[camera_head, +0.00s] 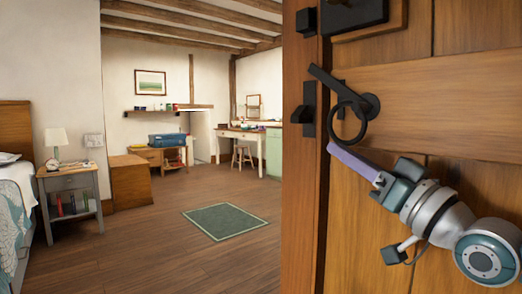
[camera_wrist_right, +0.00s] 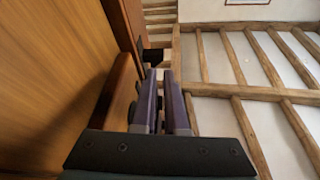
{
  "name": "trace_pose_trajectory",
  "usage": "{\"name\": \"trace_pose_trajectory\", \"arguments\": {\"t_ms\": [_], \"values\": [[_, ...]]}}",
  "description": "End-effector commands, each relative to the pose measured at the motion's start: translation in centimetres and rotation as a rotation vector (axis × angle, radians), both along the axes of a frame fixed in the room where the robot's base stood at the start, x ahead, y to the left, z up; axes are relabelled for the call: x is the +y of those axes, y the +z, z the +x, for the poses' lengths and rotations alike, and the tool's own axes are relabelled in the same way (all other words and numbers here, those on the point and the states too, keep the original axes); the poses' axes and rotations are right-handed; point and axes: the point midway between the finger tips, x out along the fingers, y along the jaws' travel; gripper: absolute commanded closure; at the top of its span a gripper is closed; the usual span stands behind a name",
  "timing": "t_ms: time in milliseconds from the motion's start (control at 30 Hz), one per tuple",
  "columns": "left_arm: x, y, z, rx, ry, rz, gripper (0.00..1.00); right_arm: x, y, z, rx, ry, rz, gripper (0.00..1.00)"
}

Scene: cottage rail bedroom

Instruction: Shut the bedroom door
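The bedroom door (camera_head: 455,100) is a wooden panel that fills the right of the head view. It carries black ironwork with a ring handle (camera_head: 349,122) and a lever by its edge. My right gripper (camera_head: 335,152) is at the lower part of the ring, its purple fingers pointing up and left. In the right wrist view the two fingers (camera_wrist_right: 163,85) are a narrow gap apart, with dark metal (camera_wrist_right: 154,56) by their tips. Whether they hold the ring is unclear. The door's wood (camera_wrist_right: 50,80) is close on their left. My left gripper is out of view.
Left of the door edge lies open wooden floor with a green rug (camera_head: 225,221). A bed (camera_head: 15,190) and a grey nightstand (camera_head: 70,183) with a lamp stand at the left. A wooden chest (camera_head: 130,182) and desks are farther back.

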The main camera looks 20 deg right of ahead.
Motion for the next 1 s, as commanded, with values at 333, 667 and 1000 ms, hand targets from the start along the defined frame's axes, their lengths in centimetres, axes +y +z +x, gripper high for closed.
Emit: {"name": "trace_pose_trajectory", "arguments": {"t_ms": [333, 667, 1000], "values": [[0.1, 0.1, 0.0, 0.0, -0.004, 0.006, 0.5, -0.6, 1.5, 0.0, -0.039, -0.012, 0.005, 0.72], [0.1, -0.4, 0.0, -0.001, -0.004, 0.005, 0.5, -0.4, -0.9, -0.9, -0.012, -0.004, 0.001, 0.72], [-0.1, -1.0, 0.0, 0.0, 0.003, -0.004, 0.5, -0.4, -3.3, -2.5, -0.005, -0.002, 0.001, 0.72]]}}
